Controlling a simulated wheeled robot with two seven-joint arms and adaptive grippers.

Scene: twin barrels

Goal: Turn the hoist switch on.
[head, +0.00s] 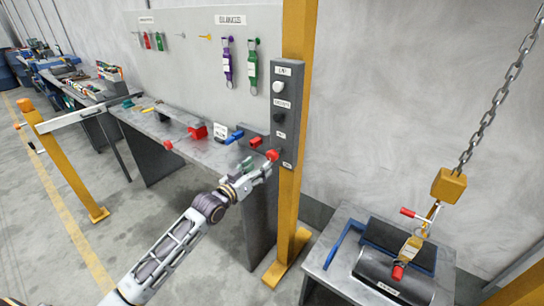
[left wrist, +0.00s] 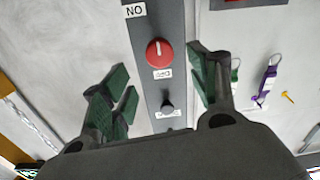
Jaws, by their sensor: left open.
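The grey switch box (head: 287,110) is fixed on the yellow post. Its red round knob (head: 272,155) sits near the bottom; it also shows in the left wrist view (left wrist: 159,53), where the box appears upside down. There a short pale mark shows on the knob, with an ON label (left wrist: 134,10) above left and an OFF label (left wrist: 163,74) below. My left gripper (head: 258,169) is open in front of the box. In the left wrist view its green-padded fingers (left wrist: 160,88) stand on either side of the box, with the knob beyond them, not gripped. My right gripper is out of view.
A black knob (left wrist: 167,106) sits beside the red one on the box. A workbench (head: 200,150) with clutter stands behind my left arm. A chain hoist hook (head: 449,186) hangs at right above a table with a dark cylinder (head: 378,277).

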